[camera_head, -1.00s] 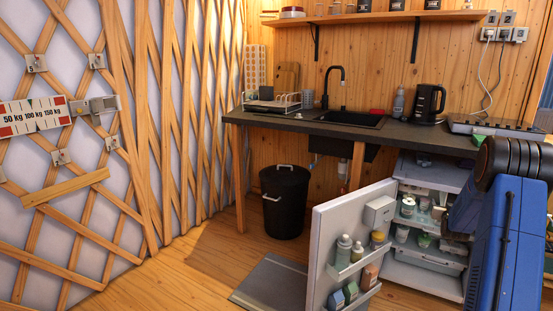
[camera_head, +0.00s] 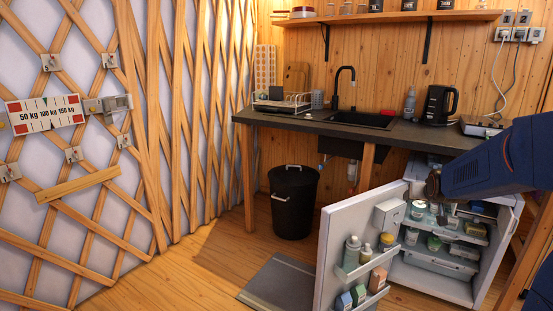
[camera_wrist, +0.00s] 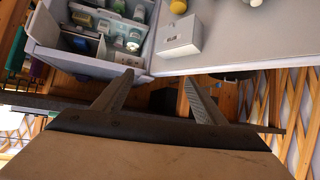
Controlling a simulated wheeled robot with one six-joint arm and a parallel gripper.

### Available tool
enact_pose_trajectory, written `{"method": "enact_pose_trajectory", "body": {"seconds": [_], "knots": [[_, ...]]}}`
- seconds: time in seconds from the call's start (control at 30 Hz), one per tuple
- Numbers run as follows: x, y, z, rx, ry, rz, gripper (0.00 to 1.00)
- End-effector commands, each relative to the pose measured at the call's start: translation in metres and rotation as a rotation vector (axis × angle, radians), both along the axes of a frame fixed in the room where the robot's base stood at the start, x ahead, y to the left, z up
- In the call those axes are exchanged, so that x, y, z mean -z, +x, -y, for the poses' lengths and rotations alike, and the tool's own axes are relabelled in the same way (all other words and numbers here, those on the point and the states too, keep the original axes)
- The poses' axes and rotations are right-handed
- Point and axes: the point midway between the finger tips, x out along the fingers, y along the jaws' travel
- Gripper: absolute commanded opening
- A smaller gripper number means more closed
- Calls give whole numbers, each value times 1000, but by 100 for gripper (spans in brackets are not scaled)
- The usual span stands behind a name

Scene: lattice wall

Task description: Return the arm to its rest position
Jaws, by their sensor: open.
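My blue arm (camera_head: 495,160) reaches in from the right edge in the head view, with its dark end in front of the open fridge (camera_head: 460,285). In the wrist view my gripper (camera_wrist: 160,82) is open, its two fingers well apart with nothing between them. Beyond the fingers the fridge (camera_wrist: 110,62) and its open door (camera_wrist: 250,35) appear. The gripper's fingertips cannot be made out in the head view.
The fridge door (camera_head: 335,245) stands open toward the room. A dark counter (camera_head: 300,119) with a sink and black kettle (camera_head: 438,103) runs above. A black bin (camera_head: 293,205) stands under it. The floor at left is clear, beside the lattice wall (camera_head: 90,215).

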Motion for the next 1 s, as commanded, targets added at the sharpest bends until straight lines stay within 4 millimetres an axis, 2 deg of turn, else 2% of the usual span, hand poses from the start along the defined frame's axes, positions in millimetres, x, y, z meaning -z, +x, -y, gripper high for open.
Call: {"method": "enact_pose_trajectory", "body": {"seconds": [0.03,0.2,0.5,0.8,1.0], "knots": [[-6,-15,-15,-13,5,-17,65],[-14,-68,-57,-49,27,-89,65],[-15,-169,-121,-117,58,-223,65],[-1,-279,-169,-188,84,-358,65],[15,-352,-192,-236,95,-449,65]]}}
